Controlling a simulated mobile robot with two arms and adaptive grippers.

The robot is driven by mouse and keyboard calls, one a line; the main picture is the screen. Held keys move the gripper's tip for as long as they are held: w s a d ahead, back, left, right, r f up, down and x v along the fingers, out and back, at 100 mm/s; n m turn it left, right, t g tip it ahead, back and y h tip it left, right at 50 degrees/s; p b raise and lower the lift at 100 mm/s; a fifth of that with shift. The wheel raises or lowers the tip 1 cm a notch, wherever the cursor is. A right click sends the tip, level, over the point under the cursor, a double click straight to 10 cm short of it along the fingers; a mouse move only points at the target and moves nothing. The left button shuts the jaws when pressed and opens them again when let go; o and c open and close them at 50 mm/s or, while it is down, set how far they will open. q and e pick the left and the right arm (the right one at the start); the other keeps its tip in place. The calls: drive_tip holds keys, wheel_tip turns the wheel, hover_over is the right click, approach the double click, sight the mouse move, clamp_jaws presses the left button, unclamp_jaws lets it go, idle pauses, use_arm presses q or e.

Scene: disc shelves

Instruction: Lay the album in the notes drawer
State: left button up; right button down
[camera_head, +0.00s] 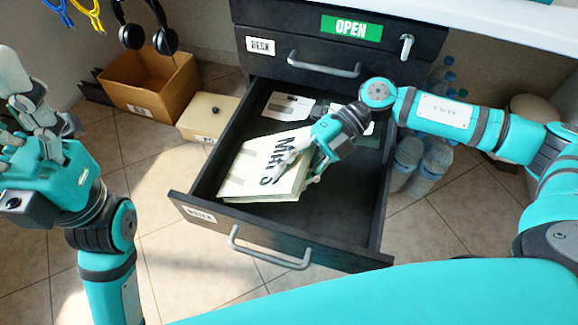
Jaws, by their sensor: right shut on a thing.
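The album (248,172), a cream flat item with large dark letters on its cover, is inside the open lower drawer (292,235). It lies over the drawer's left part, slightly angled. My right gripper (293,172) is shut on the album's right edge, and its fingers cover part of the lettering. Whether the album rests fully on the drawer floor is hard to tell. The drawer's front label (200,214) is small and hard to read. My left gripper (25,95) is raised at the left edge, away from the drawer; its finger opening is unclear.
White papers (287,107) lie at the drawer's back. A cardboard box (150,82) and a cream box (207,117) stand left; water bottles (430,168) stand right. The drawer's front right is bare.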

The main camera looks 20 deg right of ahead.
drive_tip(key=shift+f, duration=0.3)
drive_tip(key=c, duration=1)
unclamp_jaws()
wheel_tip(320, 180, up, 10)
drive_tip(key=shift+r, duration=0.1)
idle(0.4)
